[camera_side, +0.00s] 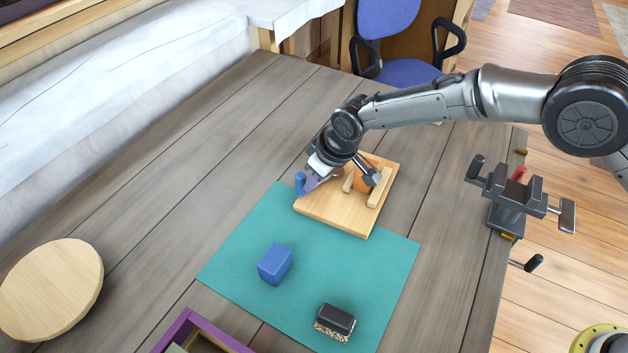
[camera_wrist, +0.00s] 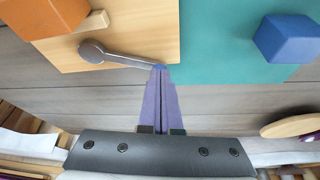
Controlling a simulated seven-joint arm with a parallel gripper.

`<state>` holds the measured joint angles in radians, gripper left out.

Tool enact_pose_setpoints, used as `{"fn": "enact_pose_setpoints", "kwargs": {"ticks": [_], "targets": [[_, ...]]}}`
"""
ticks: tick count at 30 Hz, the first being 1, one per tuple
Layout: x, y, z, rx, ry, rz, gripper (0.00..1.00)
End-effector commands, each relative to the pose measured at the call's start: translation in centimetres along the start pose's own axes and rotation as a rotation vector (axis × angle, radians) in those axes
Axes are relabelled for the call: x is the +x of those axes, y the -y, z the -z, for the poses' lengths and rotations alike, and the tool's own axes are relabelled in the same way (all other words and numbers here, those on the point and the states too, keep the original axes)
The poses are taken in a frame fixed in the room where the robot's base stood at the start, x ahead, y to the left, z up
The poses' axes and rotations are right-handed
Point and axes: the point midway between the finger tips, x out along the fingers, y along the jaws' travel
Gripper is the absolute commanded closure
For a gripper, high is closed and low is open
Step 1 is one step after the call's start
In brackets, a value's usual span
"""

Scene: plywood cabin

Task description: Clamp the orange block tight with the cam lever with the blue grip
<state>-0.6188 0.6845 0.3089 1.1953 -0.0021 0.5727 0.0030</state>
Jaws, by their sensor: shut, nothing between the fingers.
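The wooden clamp board (camera_side: 335,216) lies partly on the teal mat. The orange block (camera_side: 363,181) sits on it among wooden strips and shows at the upper left of the wrist view (camera_wrist: 42,14). The grey cam lever (camera_wrist: 125,59) runs from its round pivot end to the right, with a gap between the pivot end and the block. Its blue grip (camera_side: 300,183) stands upright near the board's left edge. My gripper (camera_side: 309,184) is shut and empty, its purple fingertips (camera_wrist: 160,72) right beside the grip, which they mostly hide in the wrist view. Contact is unclear.
A blue block (camera_side: 275,264) and a dark-topped brush-like block (camera_side: 334,322) stand on the teal mat (camera_side: 235,256). A round wooden disc (camera_side: 52,290) lies at left, a purple-edged box (camera_side: 195,333) at the front. A vise (camera_side: 517,198) is on the right table edge.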

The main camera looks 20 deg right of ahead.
Motion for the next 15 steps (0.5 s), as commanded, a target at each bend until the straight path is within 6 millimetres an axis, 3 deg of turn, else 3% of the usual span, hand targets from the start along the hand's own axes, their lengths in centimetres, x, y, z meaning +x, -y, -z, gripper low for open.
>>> {"fn": "enact_pose_setpoints", "kwargs": {"ticks": [15], "targets": [[0.45,0.23,1.13,0.1,-0.001,-0.04,1.0]]}}
